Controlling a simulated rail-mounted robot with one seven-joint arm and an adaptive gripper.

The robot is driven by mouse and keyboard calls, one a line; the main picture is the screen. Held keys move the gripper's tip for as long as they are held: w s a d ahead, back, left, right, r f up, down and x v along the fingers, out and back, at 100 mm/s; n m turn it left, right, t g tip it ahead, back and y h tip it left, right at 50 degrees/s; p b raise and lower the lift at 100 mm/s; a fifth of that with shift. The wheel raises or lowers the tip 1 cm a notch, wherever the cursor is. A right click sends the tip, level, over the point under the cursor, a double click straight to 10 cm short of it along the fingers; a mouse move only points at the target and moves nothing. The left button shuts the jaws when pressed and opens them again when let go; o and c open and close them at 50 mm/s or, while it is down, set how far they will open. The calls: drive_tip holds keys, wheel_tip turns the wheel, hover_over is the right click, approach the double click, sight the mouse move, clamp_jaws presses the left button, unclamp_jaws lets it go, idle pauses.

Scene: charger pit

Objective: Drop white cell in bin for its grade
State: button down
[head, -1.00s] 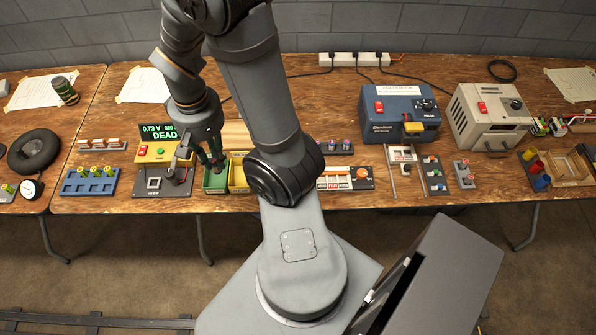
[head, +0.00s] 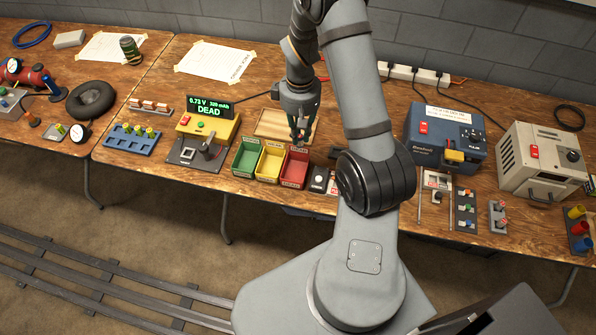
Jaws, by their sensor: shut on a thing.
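My gripper (head: 299,138) points down above the back edge of the red bin (head: 292,172). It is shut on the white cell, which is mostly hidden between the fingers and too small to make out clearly. The green bin (head: 245,161) and the yellow bin (head: 268,164) stand in a row to the left of the red bin. The yellow tester (head: 219,128) has a display (head: 210,106) that reads 0.73 V, 320 mAh and DEAD. Its grey cradle (head: 196,155) looks empty.
A wooden tray (head: 272,122) lies behind the bins. A blue rack (head: 131,139) with several yellow-green cells stands left of the tester. A small dark panel (head: 318,180) sits close to the right of the red bin.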

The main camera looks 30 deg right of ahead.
sight(299, 144)
drive_tip(key=shift+f+b, duration=1.65)
drive_tip(key=shift+f, duration=1)
drive_tip(key=shift+a, duration=0.1)
drive_tip(key=c, duration=1.6)
unclamp_jaws()
drive_tip(key=shift+o, duration=0.2)
drive_tip(key=shift+r, duration=0.1)
wheel_tip(299, 144, up, 12)
drive_tip(key=shift+f, duration=0.1)
